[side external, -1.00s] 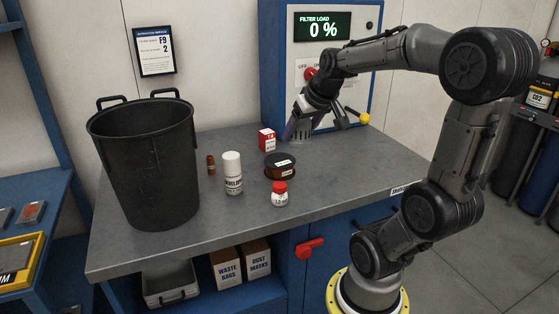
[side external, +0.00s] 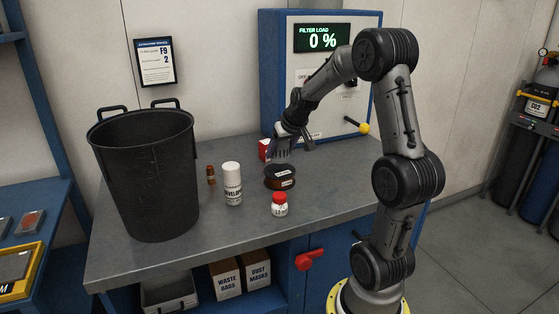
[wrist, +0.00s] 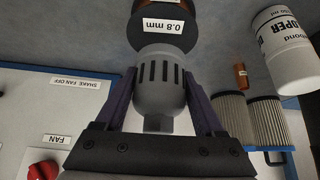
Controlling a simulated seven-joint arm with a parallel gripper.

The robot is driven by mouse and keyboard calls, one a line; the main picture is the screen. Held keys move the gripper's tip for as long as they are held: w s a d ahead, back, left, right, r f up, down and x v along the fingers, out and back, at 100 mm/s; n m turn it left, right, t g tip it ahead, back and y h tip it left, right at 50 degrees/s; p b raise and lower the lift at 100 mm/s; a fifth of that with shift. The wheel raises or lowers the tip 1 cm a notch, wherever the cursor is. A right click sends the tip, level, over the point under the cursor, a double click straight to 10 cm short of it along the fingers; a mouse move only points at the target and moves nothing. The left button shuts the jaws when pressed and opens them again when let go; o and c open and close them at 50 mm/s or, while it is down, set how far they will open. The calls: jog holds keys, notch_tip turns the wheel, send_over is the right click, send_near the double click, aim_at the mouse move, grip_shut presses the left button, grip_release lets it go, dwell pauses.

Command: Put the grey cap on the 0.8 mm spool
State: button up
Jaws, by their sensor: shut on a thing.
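The 0.8 mm spool (side external: 280,177) is dark with brown wire and stands on the bench; its white label reads 0.8 mm in the wrist view (wrist: 163,25). My gripper (side external: 283,152) is shut on the grey cap, a rounded slotted piece (wrist: 158,82) between the two purple fingers. In the side view the cap is small and hard to separate from the fingers. In the wrist view the cap's far end lies at the near edge of the spool. In the side view my gripper is just above and behind the spool; I cannot tell whether they touch.
A white DEVELOPER can (side external: 232,183), a brown vial (side external: 211,175) and a red-capped jar (side external: 280,205) stand near the spool. A red and white box (side external: 264,149) is behind it. Two pleated filters (wrist: 252,118) show in the wrist view. A black bin (side external: 146,180) stands left.

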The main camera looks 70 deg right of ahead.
jog(key=shift+w+d+f, duration=0.1)
jog(key=shift+f, duration=0.85)
jog(key=shift+w+d+f, duration=0.1)
jog(key=shift+f, duration=0.85)
jog(key=shift+f, duration=0.1)
jog(key=o, duration=1.4)
